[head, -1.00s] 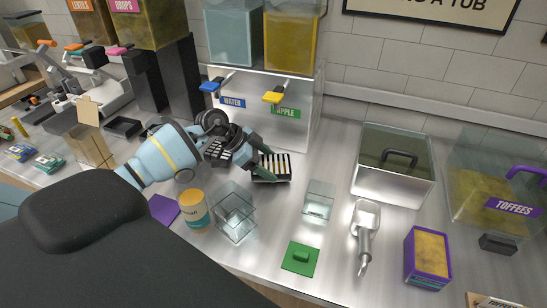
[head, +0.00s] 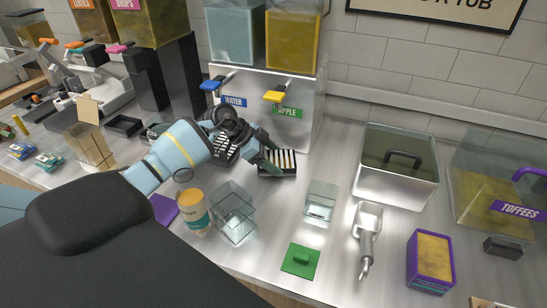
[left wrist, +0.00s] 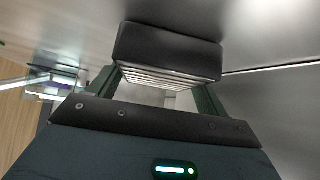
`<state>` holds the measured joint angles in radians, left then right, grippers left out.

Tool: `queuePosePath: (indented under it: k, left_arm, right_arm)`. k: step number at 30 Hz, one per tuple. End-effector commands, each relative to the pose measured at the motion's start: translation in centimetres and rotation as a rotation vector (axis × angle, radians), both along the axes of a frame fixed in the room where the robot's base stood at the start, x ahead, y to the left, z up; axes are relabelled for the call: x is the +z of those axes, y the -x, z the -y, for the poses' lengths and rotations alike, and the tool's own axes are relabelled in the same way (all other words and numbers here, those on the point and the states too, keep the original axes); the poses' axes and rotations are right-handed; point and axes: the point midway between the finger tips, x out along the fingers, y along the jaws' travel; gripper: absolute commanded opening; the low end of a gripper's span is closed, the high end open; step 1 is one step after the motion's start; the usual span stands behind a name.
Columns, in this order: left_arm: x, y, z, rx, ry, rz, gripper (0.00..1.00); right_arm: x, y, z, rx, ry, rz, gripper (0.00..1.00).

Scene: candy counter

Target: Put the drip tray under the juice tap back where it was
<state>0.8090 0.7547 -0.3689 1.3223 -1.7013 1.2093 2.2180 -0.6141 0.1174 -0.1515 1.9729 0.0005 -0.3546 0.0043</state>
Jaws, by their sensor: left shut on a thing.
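The drip tray (head: 278,163) is dark with pale slats on top. My left gripper (head: 266,157) is shut on its near-left side and holds it in front of the dispenser, below the yellow-handled juice tap (head: 279,95) with the green APPLE label. In the left wrist view the tray's dark side (left wrist: 168,45) shows ahead, with its slatted face between the two fingers (left wrist: 160,92). I cannot tell whether the tray touches the counter. A second slatted tray (head: 226,151) is under the blue water tap (head: 212,84), partly hidden by my wrist. My right gripper is out of view.
The steel dispenser base (head: 309,115) stands right behind the tray. Clear tubs (head: 233,214) (head: 320,203), an orange-lidded jar (head: 193,210) and a green lid (head: 300,260) are nearer.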

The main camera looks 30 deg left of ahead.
Motion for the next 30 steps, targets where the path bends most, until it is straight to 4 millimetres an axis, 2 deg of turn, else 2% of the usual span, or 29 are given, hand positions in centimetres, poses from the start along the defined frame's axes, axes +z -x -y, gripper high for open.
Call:
queuePosePath:
  k: [2, 3, 8, 16, 20, 30]
  left_arm:
    - [-0.2, 0.0, 0.0, 0.001, 0.001, 0.0, 0.46]
    - [-0.2, 0.0, 0.0, 0.001, 0.0, -0.001, 0.8]
    - [-0.2, 0.0, 0.0, 0.001, 0.0, -0.001, 0.99]
    - [-0.2, 0.0, 0.0, 0.0, 0.0, 0.0, 0.99]
    - [0.5, 0.2, -0.4, 0.001, -0.002, 0.001, 0.99]
    - [5.0, 2.8, -4.0, 0.003, -0.004, 0.002, 0.99]
  right_arm:
    - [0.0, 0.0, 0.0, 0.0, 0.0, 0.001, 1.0]
    - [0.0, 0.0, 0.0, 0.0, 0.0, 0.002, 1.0]
    - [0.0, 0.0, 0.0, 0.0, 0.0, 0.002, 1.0]
    - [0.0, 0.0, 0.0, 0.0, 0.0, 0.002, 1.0]
    - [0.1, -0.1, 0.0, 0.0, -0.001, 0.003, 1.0]
    - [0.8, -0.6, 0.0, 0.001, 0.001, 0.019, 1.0]
